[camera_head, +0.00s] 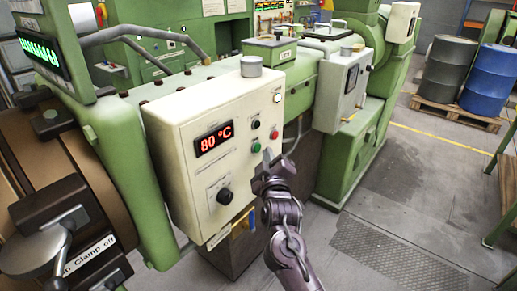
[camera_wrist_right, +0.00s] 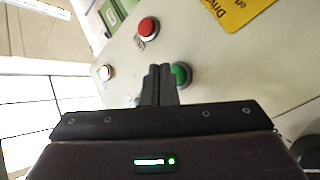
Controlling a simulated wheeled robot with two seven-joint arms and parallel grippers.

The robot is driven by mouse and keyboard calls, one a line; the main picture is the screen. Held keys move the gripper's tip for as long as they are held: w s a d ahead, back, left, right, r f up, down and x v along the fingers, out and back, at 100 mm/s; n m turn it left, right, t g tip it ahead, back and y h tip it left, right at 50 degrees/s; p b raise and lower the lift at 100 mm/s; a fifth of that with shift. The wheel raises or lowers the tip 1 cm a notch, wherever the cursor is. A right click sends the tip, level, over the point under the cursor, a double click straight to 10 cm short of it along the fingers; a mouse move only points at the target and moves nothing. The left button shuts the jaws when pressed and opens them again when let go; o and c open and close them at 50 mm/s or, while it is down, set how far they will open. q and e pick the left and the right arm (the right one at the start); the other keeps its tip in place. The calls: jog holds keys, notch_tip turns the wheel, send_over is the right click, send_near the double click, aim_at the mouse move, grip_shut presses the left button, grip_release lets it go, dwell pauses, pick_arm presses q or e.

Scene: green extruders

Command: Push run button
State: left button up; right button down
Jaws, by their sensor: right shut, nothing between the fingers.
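A cream control box (camera_head: 185,140) on the green extruder carries a red "80 °C" display (camera_head: 214,139), a black knob (camera_head: 224,196) and small buttons. A green button (camera_head: 256,147) sits at its right side, with a red button (camera_head: 273,134) above and to the right. My right gripper (camera_head: 267,155) is shut and empty, its tips close to the green button. In the right wrist view the closed fingers (camera_wrist_right: 158,72) lie beside the green button (camera_wrist_right: 181,74) and partly overlap it; I cannot tell whether they touch. The red button (camera_wrist_right: 148,27) is clear. My left gripper is not in view.
A lit white button (camera_head: 277,97) is above the red one. Blue (camera_head: 492,80) and grey drums stand on a pallet. The floor at right is open.

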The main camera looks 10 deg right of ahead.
jog(key=shift+w, duration=0.1)
dwell(0.4)
jog(key=shift+w+a, duration=0.25)
jog(key=shift+a, duration=0.05)
jog(key=shift+w+a+p, duration=0.2)
jog(key=shift+w+p, duration=0.1)
dwell(0.9)
jog(key=shift+s, duration=0.1)
jog(key=shift+s+d+p, duration=0.45)
jog(key=shift+s+p, duration=0.05)
jog(key=shift+s, duration=0.05)
jog(key=s+d+p, duration=0.1)
jog(key=s, duration=0.1)
jog(key=s+d+p, duration=0.1)
jog(key=s+d, duration=0.1)
dwell(0.4)
